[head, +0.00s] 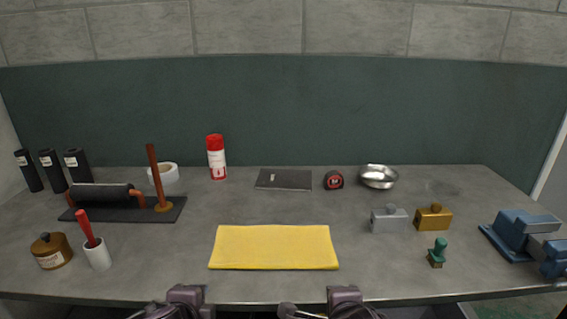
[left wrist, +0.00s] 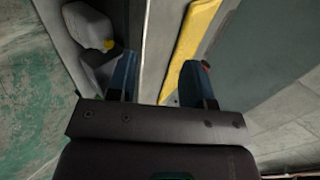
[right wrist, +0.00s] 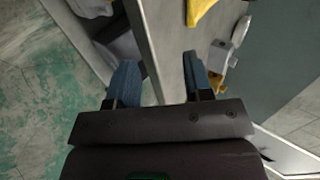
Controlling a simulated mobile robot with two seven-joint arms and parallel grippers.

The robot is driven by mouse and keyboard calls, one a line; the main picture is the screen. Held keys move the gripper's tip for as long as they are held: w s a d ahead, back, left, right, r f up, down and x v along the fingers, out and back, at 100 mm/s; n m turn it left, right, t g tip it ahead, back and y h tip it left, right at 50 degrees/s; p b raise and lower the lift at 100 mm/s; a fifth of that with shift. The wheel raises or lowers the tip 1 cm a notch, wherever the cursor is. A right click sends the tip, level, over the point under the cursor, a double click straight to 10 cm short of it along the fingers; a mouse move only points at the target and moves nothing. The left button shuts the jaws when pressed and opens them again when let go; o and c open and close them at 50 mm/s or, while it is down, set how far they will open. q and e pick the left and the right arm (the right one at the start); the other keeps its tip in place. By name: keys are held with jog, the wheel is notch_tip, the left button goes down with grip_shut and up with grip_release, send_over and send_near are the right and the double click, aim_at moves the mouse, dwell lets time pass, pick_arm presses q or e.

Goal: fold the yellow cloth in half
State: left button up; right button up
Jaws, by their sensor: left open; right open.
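The yellow cloth (head: 273,247) lies flat on the grey workbench near its front edge, as a wide, smooth rectangle with its long sides running left to right. It also shows at the top of the left wrist view (left wrist: 192,42), and a corner of it shows in the right wrist view (right wrist: 200,12). My left gripper (left wrist: 158,68) is open and empty, near the bench's front edge and apart from the cloth. My right gripper (right wrist: 158,66) is open and empty, also near the front edge and apart from the cloth. The head view does not show the fingertips clearly.
The bench (head: 180,262) is bare around the cloth. To its left stand a white cup (head: 98,258) with a red-handled tool and a brown jar (head: 51,251). To its right are a silver block (head: 389,220), a brass block (head: 433,218), a green-handled stamp (head: 437,254) and a blue vise (head: 520,235).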

pick_arm(q)
jog(key=w+d+r+n+t+h, duration=0.1)
jog(key=w+d+r+t+h, duration=0.15)
jog(key=w+d+h, duration=0.2)
pick_arm(e)
jog(key=w+a+r+n+t+y, duration=0.2)
jog(key=w+r+n+t+y, duration=0.1)
jog(key=n, duration=0.9)
pick_arm(q)
jog(key=s+a+f+n+g+y, duration=0.1)
jog(key=s+a+f+n+y, duration=0.1)
jog(key=s+a+f+n, duration=0.5)
jog(key=s+a+f+n+y, duration=0.2)
jog(key=s+a+f+n, duration=0.6)
jog(key=s+f, duration=0.6)
jog(key=s, duration=0.3)
jog(key=shift+n+g+p, duration=0.3)
jog(key=shift+n+g, duration=0.05)
jog(key=shift+n, duration=0.05)
pick_arm(e)
jog(key=s+d+f+n+g+h, duration=0.2)
jog(key=s+d+f+n, duration=0.4)
jog(key=s+d+f, duration=1.3)
jog(key=s+f+h, duration=0.1)
jog(key=s+f, duration=0.1)
jog(key=s, duration=0.1)
jog(key=shift+s+f+n, duration=0.15)
jog(key=shift+f+n, duration=0.05)
jog(key=shift+n, duration=0.2)
